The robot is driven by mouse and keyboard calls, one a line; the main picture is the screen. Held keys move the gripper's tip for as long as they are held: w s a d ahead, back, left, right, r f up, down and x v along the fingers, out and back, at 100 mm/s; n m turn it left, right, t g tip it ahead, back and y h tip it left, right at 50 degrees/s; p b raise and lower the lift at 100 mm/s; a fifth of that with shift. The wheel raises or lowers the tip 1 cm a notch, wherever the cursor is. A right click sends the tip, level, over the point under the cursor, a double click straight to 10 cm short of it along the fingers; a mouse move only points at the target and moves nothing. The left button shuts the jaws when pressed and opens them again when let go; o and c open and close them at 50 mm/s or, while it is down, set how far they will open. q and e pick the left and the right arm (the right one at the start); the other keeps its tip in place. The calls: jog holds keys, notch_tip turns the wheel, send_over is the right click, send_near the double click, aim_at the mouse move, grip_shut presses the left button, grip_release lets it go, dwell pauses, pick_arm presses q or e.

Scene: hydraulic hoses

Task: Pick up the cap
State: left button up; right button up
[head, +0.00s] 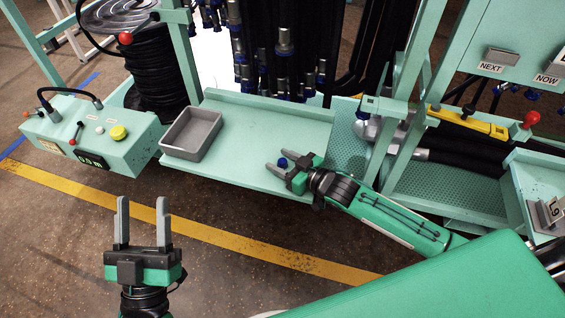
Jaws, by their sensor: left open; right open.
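A small dark blue cap (283,162) sits at my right gripper, over the mint-green shelf (262,122). My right gripper (275,160) reaches in from the right and is open, with the cap between or just behind its two grey fingers. I cannot tell whether a finger touches it. My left gripper (142,215) is open and empty, pointing up the picture above the floor at the lower left, well away from the cap.
A grey open tray (192,134) stands on the shelf's left end. A green control box (95,135) with a yellow button is at the left. Hoses with blue-ended fittings (285,45) hang behind the shelf. A green post (405,110) rises right of my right gripper.

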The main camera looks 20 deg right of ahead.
jog(key=c, duration=1)
pick_arm(q)
jog(key=shift+w, duration=0.1)
pick_arm(e)
jog(key=shift+r, duration=0.2)
jog(key=shift+r, duration=0.15)
jog(key=shift+s+d+r+p, duration=0.1)
jog(key=shift+r+p, duration=0.4)
jog(key=v, duration=0.3)
jog(key=f+p+v, duration=0.1)
jog(key=v, duration=0.5)
jog(key=shift+s+d+f, duration=0.1)
jog(key=shift+f, duration=0.2)
pick_arm(q)
jog(key=s+d+f+g+p, duration=0.1)
jog(key=s+d+f+g, duration=0.1)
jog(key=f+g, duration=0.3)
jog(key=s+d+f+g+y+p, duration=0.1)
jog(key=f+g, duration=0.4)
jog(key=f, duration=0.6)
jog(key=shift+s+d+f+g, duration=0.4)
jog(key=shift+s+d, duration=0.2)
jog(key=shift+d, duration=0.25)
pick_arm(e)
jog(key=shift+f+v, duration=0.2)
jog(key=shift+v, duration=1.2)
jog(key=shift+f+v, duration=0.25)
jog(key=shift+v, duration=1.2)
jog(key=shift+f+v, duration=0.2)
jog(key=shift+v, duration=1.2)
